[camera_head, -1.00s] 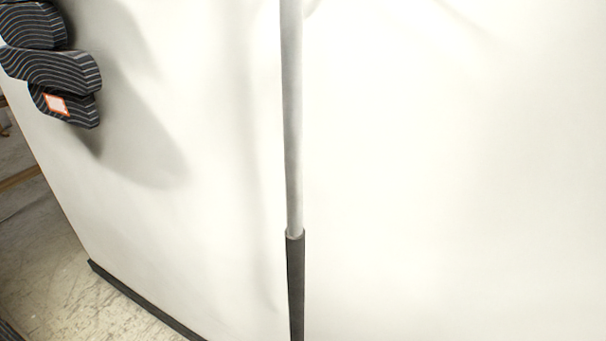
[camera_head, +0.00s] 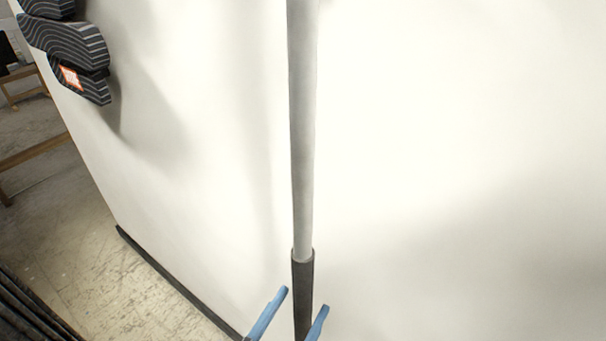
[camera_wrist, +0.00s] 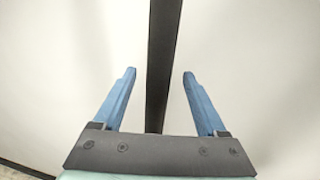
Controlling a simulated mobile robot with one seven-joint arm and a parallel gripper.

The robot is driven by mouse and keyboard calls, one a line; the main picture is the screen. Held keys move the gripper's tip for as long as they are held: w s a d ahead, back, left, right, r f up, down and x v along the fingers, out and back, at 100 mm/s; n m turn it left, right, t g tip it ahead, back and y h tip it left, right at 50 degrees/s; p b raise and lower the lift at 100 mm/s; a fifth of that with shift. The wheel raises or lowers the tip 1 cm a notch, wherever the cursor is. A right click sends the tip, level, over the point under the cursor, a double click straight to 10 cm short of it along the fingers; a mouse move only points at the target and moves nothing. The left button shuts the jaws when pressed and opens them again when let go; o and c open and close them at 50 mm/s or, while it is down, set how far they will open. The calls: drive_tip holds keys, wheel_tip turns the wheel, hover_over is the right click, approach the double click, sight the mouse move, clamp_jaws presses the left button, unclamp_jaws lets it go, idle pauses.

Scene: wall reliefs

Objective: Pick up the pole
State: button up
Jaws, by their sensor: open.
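The pole (camera_head: 302,140) stands upright in front of the white wall in the head view. Its upper part is light grey and its lower part is a dark sleeve (camera_head: 303,280). My gripper (camera_head: 303,298) has two blue fingers, open, one on each side of the dark sleeve in the picture. In the wrist view the dark part of the pole (camera_wrist: 161,75) runs between the open fingers of my gripper (camera_wrist: 160,72), with a gap on both sides. The pole's top and bottom ends are out of view.
A white wall (camera_head: 430,120) fills the background. A dark striped relief (camera_head: 70,45) with a small orange-edged label juts from it at upper left. A dark base strip (camera_head: 175,283) runs along the wall's foot. Bare floor (camera_head: 85,235) and wooden furniture (camera_head: 35,150) lie at left.

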drive_tip(key=x, duration=0.5)
drive_tip(key=shift+w+r, duration=0.1)
drive_tip(key=shift+w, duration=0.05)
clamp_jaws()
drive_tip(key=shift+r, duration=0.1)
idle(1.2)
